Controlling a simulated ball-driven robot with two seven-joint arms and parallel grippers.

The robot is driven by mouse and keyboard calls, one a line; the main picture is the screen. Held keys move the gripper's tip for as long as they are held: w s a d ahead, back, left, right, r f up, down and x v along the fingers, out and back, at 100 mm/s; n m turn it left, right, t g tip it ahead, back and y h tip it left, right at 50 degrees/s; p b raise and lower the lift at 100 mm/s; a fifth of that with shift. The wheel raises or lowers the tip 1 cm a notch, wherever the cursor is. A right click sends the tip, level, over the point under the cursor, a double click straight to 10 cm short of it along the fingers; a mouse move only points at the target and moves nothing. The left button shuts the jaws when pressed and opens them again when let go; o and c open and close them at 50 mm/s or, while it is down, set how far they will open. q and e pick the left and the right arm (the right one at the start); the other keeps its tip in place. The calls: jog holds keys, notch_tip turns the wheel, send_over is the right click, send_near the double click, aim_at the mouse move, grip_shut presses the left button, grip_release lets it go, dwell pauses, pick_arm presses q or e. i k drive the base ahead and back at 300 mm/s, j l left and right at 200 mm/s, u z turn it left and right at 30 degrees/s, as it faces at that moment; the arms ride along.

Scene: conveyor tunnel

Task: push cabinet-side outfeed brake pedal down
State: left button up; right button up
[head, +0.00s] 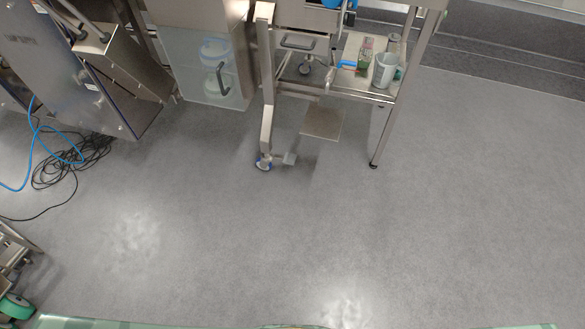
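The caster is at the foot of the steel leg (267,90) nearer the cabinet (180,70). The pedal is low over the floor; the picture is too small to tell whether it is raised or pressed down. A second caster (305,68) shows farther back under the frame. Neither of my grippers is in view.
A flat square steel plate (322,123) juts out behind the pedal. Blue and black cables (75,155) lie on the floor at left. The floor in front is clear.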

aim_at(289, 158)
jog(key=i+z, duration=0.25)
jog(key=i, duration=0.25)
jog(key=i+j+z, duration=0.2)
jog(key=i, duration=0.25)
jog(key=i+j+z, duration=0.25)
jog(key=i, duration=0.25)
jog(key=i+j+z, duration=0.25)
jog(key=i, duration=0.2)
